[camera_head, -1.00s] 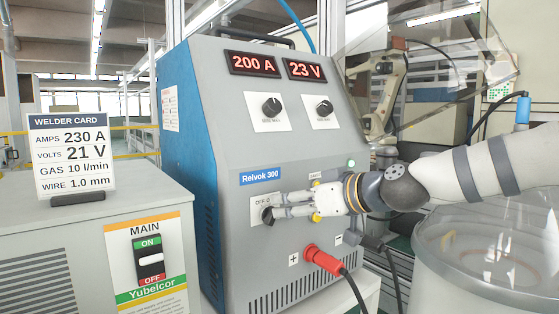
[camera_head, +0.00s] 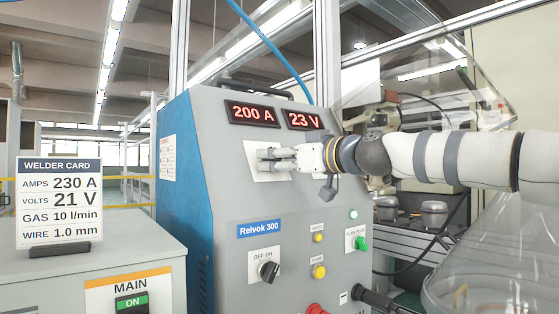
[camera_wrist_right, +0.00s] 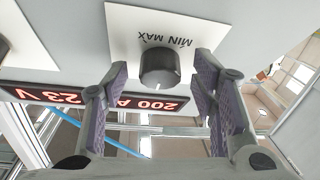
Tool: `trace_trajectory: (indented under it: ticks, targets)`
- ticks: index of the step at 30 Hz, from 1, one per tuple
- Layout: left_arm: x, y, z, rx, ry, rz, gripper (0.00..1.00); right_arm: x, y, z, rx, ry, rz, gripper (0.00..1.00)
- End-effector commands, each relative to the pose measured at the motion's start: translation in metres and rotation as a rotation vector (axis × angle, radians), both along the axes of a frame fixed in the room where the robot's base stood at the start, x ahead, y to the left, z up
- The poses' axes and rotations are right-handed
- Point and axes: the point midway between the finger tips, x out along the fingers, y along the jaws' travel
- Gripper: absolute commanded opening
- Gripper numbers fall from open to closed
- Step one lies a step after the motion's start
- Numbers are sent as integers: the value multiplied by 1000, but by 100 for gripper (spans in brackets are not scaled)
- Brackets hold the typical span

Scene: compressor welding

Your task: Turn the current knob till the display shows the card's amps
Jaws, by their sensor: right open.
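The current display (camera_head: 252,113) on the welder reads 200 A. The welder card (camera_head: 59,202) at the left reads 230 A. My right gripper (camera_head: 264,160) is at the white plate (camera_head: 252,177) below that display and mostly covers the current knob. In the right wrist view, the dark current knob (camera_wrist_right: 160,68) on its MIN MAX plate stands between the open fingers of the right gripper (camera_wrist_right: 162,95). A gap shows on both sides of the knob. My left gripper is not in view.
The voltage display (camera_head: 303,118) reads 23 V. A second knob (camera_wrist_right: 4,48) shows at the left edge of the wrist view. A clear dome (camera_head: 500,255) stands at the right.

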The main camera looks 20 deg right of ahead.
Motion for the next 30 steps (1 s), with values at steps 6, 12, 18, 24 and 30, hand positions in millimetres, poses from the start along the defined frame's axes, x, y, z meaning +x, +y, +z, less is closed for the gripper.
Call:
trace_trajectory:
  ticks: [6,12,18,24,30]
  targets:
    - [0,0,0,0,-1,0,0,0,1,1,0,0,0,53]
    - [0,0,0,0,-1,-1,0,0,0,0,0,0,0,10]
    - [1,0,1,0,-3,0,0,0,0,1,2,1,-1,5]
    - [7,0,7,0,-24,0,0,-2,2,4,41,13,-23,5]
    - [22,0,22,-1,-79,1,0,-6,4,9,146,45,-86,5]
